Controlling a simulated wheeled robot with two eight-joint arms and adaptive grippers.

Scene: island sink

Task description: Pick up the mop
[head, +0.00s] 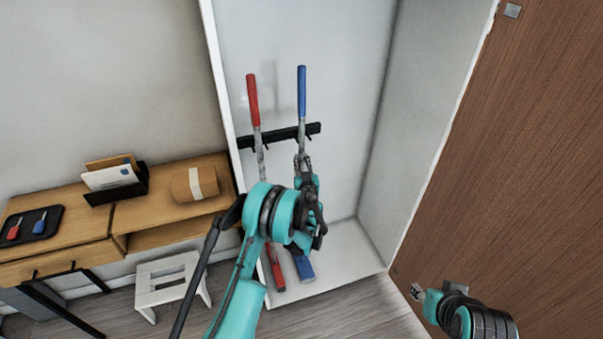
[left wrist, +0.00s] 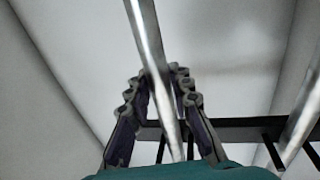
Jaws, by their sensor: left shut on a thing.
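A blue-handled mop (head: 302,92) stands upright in the open white closet, with a metal shaft and a blue head (head: 304,268) near the closet floor. My left gripper (head: 302,162) is shut on its shaft, just below the black rack. In the left wrist view the shaft (left wrist: 147,40) runs between the fingers of my left gripper (left wrist: 165,88). A similar red-handled tool (head: 253,100) hangs just left of it. My arm hides the lower shafts. My right gripper (head: 417,291) is by the brown door, too small to judge its jaws.
The black rack (head: 312,129) with hooks is on the closet's back wall; it also shows in the left wrist view (left wrist: 235,130). The open brown door (head: 510,150) bounds the right side. A wooden desk (head: 140,212) and white stool (head: 165,285) stand on the left.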

